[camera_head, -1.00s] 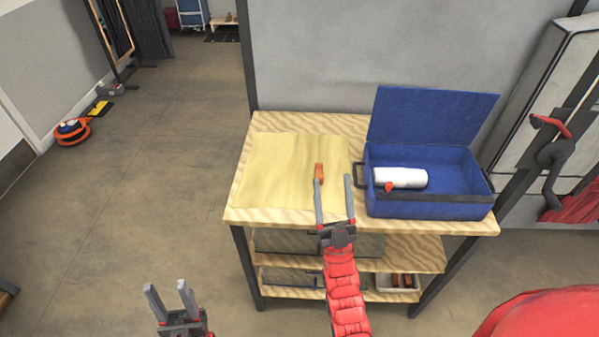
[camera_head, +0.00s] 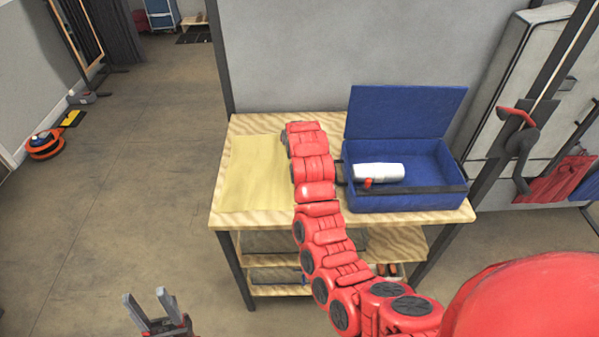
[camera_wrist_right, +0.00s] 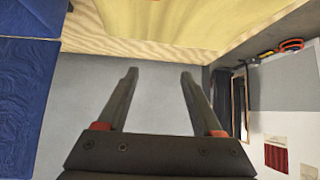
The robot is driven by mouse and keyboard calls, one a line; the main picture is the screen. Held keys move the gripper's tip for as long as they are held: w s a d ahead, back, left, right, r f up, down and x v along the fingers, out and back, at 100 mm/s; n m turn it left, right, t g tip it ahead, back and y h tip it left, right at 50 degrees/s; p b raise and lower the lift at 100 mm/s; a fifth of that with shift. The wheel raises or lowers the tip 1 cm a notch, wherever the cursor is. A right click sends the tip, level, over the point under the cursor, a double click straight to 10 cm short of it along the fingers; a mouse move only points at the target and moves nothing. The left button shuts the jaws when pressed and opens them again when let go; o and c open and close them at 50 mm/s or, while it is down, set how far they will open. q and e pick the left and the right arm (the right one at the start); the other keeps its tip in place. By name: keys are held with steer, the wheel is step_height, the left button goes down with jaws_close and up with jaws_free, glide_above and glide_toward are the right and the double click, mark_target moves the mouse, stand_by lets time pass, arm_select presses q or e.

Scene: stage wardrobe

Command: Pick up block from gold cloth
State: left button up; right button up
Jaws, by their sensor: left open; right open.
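The gold cloth (camera_head: 252,172) lies flat on the left part of the wooden table. No block shows now; my right arm covers the cloth's right side in the head view. In the right wrist view my right gripper (camera_wrist_right: 158,74) is open, with nothing between its fingers. The cloth (camera_wrist_right: 165,20) shows at the top of that view, beyond the fingertips, with no block on the part in sight. My right gripper is hidden behind its arm in the head view. My left gripper (camera_head: 150,304) is open and empty, low and left of the table.
A blue open-lidded box (camera_head: 395,203) stands on the table's right part, with a white cylinder (camera_head: 380,172) in it. The wooden table (camera_head: 222,200) has shelves below. A grey wall stands behind it. Open floor lies to the left.

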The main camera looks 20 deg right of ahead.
steer(key=s+r+g, duration=0.3)
steer(key=s+g, duration=0.2)
steer(key=s, duration=0.2)
steer(key=shift+y, duration=0.3)
steer(key=x, duration=1.1)
steer(key=shift+s+a+f+b, duration=0.1)
steer(key=shift+s+f+b, duration=0.05)
steer(key=shift+s+b, duration=0.2)
steer(key=shift+w+f, duration=0.25)
steer(key=shift+f, duration=0.25)
steer(key=shift+w+f+p, duration=0.1)
steer(key=shift+f+p, duration=0.2)
steer(key=shift+p, duration=0.15)
steer(key=x, duration=0.1)
steer(key=p+x, duration=0.1)
steer(key=shift+f, duration=0.4)
steer(key=shift+w+f, duration=0.1)
steer(key=shift+f, duration=0.15)
steer(key=shift+w+d+f+p, duration=0.2)
steer(key=shift+d+f+p, duration=0.15)
steer(key=shift+f, duration=0.3)
